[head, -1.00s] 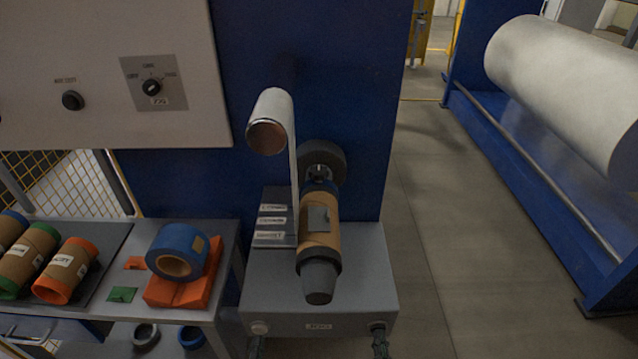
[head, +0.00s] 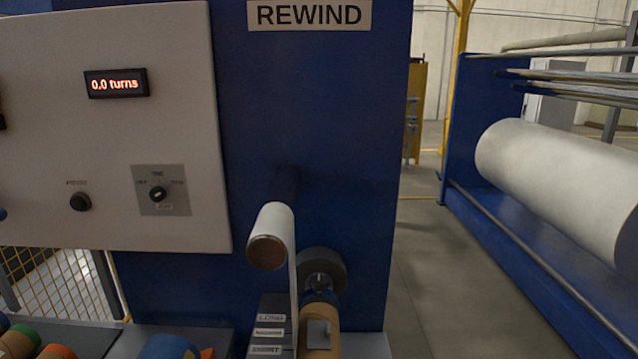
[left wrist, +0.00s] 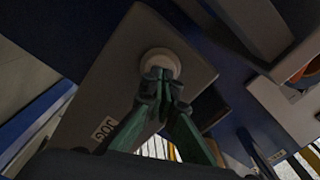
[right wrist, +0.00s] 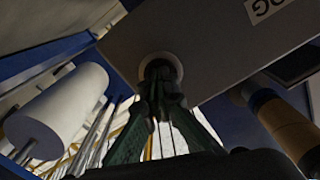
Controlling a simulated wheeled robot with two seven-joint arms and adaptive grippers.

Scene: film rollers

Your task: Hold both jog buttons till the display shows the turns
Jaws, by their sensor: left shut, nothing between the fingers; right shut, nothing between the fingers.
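The display (head: 116,83) on the pale panel reads "0.0 turns" in red. In the left wrist view my left gripper (left wrist: 160,78) is shut and empty, its tips in front of a round white jog button (left wrist: 161,60) on the grey box marked JOG (left wrist: 105,128). In the right wrist view my right gripper (right wrist: 161,78) is shut and empty, its tips over the other round jog button (right wrist: 172,60), covering much of it. Both pairs of tips look at or against the buttons; I cannot tell how far either is pressed. Neither gripper shows in the head view.
A film strip hangs from the upper roller (head: 268,250) past the brown core (head: 320,335) on the rewind shaft. A selector knob (head: 157,194) and a black button (head: 80,202) sit on the panel. A large white roll (head: 560,180) stands at right, beyond clear floor.

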